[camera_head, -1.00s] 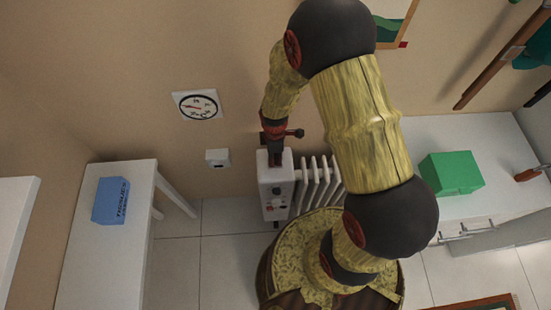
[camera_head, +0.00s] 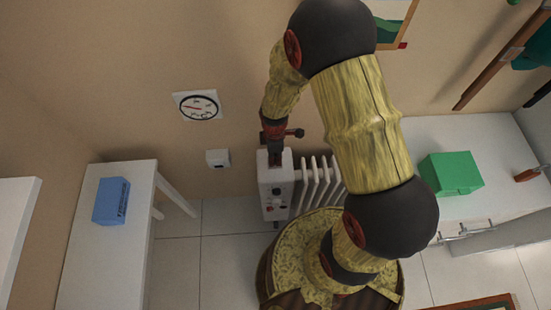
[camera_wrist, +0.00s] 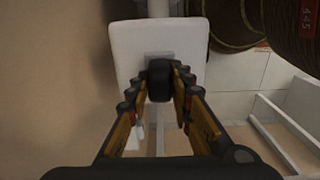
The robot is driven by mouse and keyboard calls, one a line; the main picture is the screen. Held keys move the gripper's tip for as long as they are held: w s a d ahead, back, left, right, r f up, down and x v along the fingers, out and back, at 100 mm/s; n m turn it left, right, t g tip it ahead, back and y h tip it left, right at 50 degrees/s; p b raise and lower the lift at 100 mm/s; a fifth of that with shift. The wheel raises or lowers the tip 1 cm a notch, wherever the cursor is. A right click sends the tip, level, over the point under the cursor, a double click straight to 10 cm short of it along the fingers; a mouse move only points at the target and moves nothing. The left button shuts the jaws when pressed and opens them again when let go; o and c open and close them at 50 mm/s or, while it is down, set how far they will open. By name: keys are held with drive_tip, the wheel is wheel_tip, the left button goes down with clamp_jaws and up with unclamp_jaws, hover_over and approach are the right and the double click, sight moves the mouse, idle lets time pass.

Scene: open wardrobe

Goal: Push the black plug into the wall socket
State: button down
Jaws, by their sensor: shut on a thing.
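My gripper (camera_head: 275,157) points down over the top of the white heater control box (camera_head: 276,187), close against the wall. In the wrist view my gripper (camera_wrist: 160,84) is shut on a black block-like thing, which I take for the black plug (camera_wrist: 159,80). A pale grey patch on the white box top shows just beyond it. I cannot tell whether the plug touches the box. The wall socket appears to be the small white box with a dark slot (camera_head: 218,159), on the wall left of the heater. The plug's front end is hidden.
White radiator ribs (camera_head: 317,182) stand right of the control box. A white table with a blue box (camera_head: 111,201) is at left. A white cabinet with a green box (camera_head: 451,173) is at right. A clock (camera_head: 199,106) hangs above. Floor left of the heater is clear.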

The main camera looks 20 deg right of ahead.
drive_tip(key=shift+r+p, duration=0.9)
drive_tip(key=shift+r, duration=0.25)
idle(0.9)
drive_tip(key=shift+r+p, duration=1.5)
drive_tip(key=shift+r, duration=0.4)
idle(0.7)
